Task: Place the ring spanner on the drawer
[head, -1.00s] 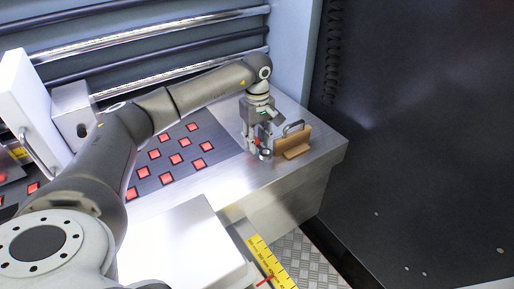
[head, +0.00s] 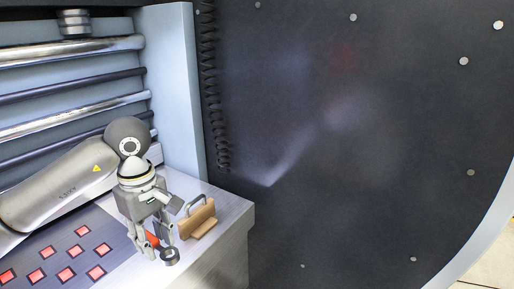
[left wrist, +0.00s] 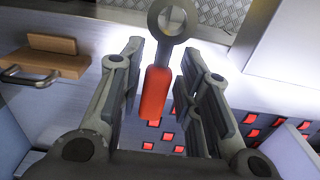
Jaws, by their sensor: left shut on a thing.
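The ring spanner (head: 152,240) has a red handle and a grey ring end. My left gripper (head: 148,250) is shut on its handle, just left of the wooden piece in the head view. In the left wrist view, the red handle (left wrist: 155,93) lies between the fingers (left wrist: 162,60) and the ring end points away from the gripper. A small wooden piece with a grey metal handle (head: 200,221), perhaps the drawer, stands on the metal bench; it also shows in the left wrist view (left wrist: 55,62). I cannot tell whether the spanner touches the bench. My right gripper is out of view.
The metal bench (head: 228,212) ends just right of the wooden piece. A dark panel with red squares (head: 40,262) lies left of the gripper. A black wall (head: 340,150) rises at the right. A white box (left wrist: 285,45) shows in the left wrist view.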

